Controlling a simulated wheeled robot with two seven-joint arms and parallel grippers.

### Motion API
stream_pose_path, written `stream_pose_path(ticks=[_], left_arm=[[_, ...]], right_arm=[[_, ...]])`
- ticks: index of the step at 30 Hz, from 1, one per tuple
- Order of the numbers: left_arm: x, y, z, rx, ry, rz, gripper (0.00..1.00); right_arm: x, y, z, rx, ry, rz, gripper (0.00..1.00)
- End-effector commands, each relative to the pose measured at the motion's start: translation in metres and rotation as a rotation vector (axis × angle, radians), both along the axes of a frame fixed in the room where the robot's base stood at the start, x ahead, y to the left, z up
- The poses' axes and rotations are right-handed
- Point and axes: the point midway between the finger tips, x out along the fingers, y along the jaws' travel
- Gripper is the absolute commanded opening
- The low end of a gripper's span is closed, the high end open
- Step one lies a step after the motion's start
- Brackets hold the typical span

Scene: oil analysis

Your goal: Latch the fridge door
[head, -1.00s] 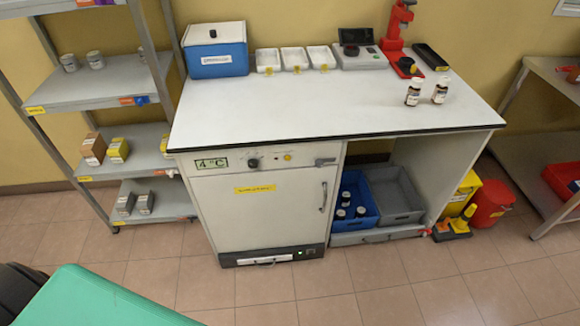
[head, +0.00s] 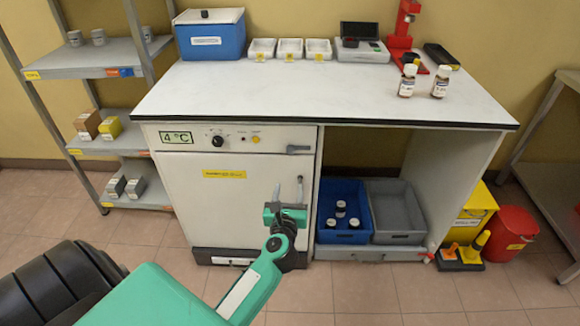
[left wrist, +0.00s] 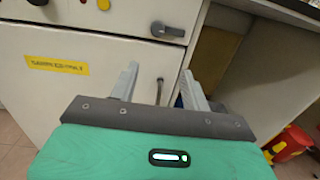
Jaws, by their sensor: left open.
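The white fridge (head: 230,205) stands under the left part of the counter, and its door looks flush with the body. The grey latch lever (head: 298,149) at the door's upper right lies about level; it also shows in the left wrist view (left wrist: 168,31). The upright door handle (left wrist: 159,91) is below it. My left gripper (head: 288,184) is open and empty in front of the door's right side. In the left wrist view its fingers (left wrist: 159,70) point at the door, with the handle seen between them and the latch above. My right gripper is not in view.
The control panel has a dial (head: 217,140) and a 4 °C display (head: 176,137). Shelves (head: 90,65) stand at the left. The floor in front is open.

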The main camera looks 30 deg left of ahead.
Motion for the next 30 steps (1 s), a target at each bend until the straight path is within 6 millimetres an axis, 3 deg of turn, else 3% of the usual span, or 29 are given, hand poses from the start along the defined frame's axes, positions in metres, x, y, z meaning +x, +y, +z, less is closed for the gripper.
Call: stream_pose_path(ticks=[4,10,24,30], left_arm=[[-0.003,0.004,0.014,-0.148,-0.079,0.016,0.47],[0.008,0.011,0.020,-0.182,-0.096,0.018,0.47],[0.087,0.056,0.019,-0.177,-0.093,0.018,0.47],[0.109,0.068,0.018,-0.178,-0.093,0.017,0.47]], right_arm=[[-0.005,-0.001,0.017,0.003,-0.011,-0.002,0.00],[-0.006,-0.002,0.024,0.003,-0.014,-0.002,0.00],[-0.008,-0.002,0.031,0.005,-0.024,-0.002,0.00],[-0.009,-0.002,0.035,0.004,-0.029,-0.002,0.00]])
